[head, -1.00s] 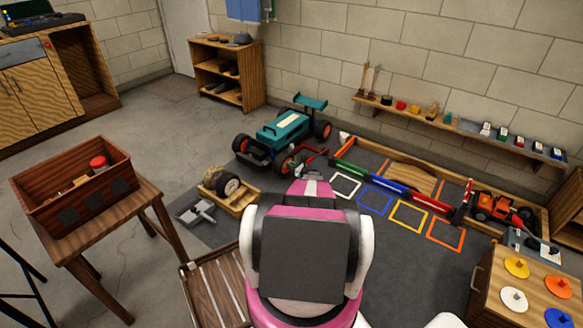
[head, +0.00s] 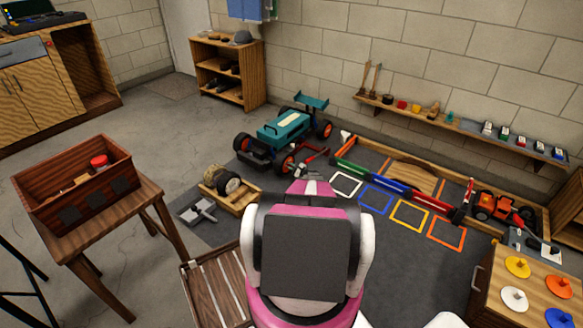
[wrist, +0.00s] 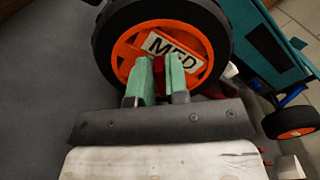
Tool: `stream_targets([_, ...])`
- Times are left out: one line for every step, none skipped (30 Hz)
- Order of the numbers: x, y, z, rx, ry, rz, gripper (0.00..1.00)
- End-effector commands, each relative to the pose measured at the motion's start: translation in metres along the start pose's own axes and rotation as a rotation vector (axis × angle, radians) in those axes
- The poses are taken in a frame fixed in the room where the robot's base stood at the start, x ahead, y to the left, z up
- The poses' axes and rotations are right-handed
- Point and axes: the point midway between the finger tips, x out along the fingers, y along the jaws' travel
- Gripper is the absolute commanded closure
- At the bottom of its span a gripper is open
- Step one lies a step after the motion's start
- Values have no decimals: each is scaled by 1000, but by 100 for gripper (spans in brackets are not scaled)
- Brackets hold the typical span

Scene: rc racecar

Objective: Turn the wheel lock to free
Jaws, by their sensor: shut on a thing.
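The teal racecar (head: 281,130) with black tyres and orange rims stands on the dark mat. Its nearest wheel (head: 285,164) faces my arm. In the wrist view this wheel (wrist: 160,45) fills the top, with an orange rim and a white label reading "MED". My gripper (wrist: 160,75) has its two green fingers closed on a small red piece (wrist: 158,68) at the wheel's hub, which looks like the wheel lock. Most of the red piece is hidden between the fingers, so its turn angle cannot be read. In the head view my wrist hides much of the gripper.
A wooden stand with a loose wheel (head: 228,183) sits left of my arm. A red, green and blue barrier (head: 385,182) and coloured floor squares (head: 408,213) lie to the right. An orange vehicle (head: 500,208) stands beyond. A wooden slatted crate (head: 215,285) is near my base.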

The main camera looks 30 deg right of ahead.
Motion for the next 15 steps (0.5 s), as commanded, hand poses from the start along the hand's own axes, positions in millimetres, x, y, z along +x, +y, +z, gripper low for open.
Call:
stream_targets([0,2,0,-43,1,1,100])
stream_targets([0,2,0,-71,0,1,100])
stream_targets([0,3,0,-109,1,1,100])
stream_targets([0,4,0,-137,1,1,100])
stream_targets([0,4,0,-166,0,1,100])
stream_targets([-1,5,-1,-203,0,1,100])
stream_targets([-1,6,-1,-232,1,1,100])
stream_targets([-1,6,-1,-261,1,1,100])
stream_targets([-1,7,-1,-298,0,1,100])
stream_targets([-1,8,-1,-327,0,1,100])
stream_targets([-1,8,-2,-355,0,1,100])
stream_targets([-1,9,-2,-391,0,1,100])
stream_targets([-1,10,-2,-419,0,1,100])
stream_targets([-1,10,-2,-446,0,1,100])
stream_targets([-1,11,-3,-480,0,1,100])
